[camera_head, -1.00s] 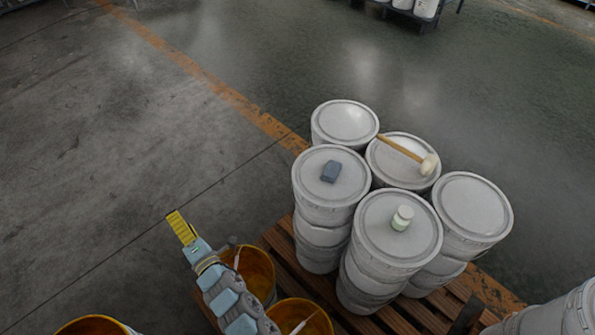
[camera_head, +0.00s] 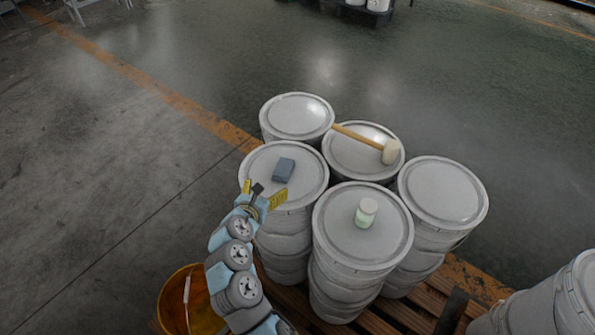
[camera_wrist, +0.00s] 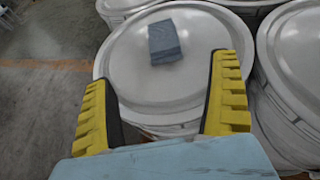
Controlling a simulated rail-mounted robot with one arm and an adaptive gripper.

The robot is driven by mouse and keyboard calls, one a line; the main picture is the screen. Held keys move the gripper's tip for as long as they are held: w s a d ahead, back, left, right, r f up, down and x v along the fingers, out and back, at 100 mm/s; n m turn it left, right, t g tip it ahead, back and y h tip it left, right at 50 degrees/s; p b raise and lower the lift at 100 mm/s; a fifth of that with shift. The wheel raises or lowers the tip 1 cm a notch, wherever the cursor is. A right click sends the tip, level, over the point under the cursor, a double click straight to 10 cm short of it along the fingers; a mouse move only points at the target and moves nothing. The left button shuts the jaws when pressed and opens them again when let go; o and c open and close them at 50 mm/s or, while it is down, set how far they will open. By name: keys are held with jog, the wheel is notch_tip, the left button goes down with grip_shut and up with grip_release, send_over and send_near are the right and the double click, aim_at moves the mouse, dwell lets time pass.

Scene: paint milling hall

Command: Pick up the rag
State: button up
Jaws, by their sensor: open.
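The rag (camera_head: 284,169) is a small folded blue-grey cloth lying flat on the lid of the left front drum (camera_head: 310,190). In the wrist view the rag (camera_wrist: 164,41) lies ahead of my fingertips, between their lines and nearer the far side of the lid (camera_wrist: 205,70). My gripper (camera_head: 263,194) has yellow ribbed fingers. It is open and empty at the near edge of that lid, short of the rag. In the wrist view my gripper (camera_wrist: 160,75) has its fingers spread wide on either side, with the lid between them. The rag is fully visible and untouched.
A mallet (camera_head: 365,141) lies on the drum behind to the right. A small jar (camera_head: 366,212) stands on the front drum lid. Stacked drums stand close together on a wooden pallet (camera_head: 415,312). A yellow bucket (camera_head: 181,312) is at lower left. Open floor lies left.

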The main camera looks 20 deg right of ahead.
jog(key=shift+d+f, duration=0.1)
jog(key=shift+d, duration=0.2)
jog(key=b, duration=0.2)
send_near(285, 164)
jog(key=x, duration=0.3)
jog(key=shift+w+d+f, duration=0.15)
jog(key=shift+f, duration=0.15)
jog(key=shift+w+d+f, duration=0.1)
jog(key=shift+w+d, duration=0.3)
jog(key=shift+w, duration=0.05)
jog(key=shift+w+d+f+b, duration=0.3)
jog(key=shift+w+d+b, duration=0.1)
jog(key=shift+w, duration=0.05)
jog(key=shift+r+b+x, duration=0.1)
jog(key=shift+b+x, duration=0.45)
jog(key=shift+x, duration=0.55)
jog(key=shift+r+b+x, duration=0.15)
jog(key=shift+b+x, duration=0.35)
jog(key=shift+x, duration=0.65)
jog(key=c, duration=1.2)
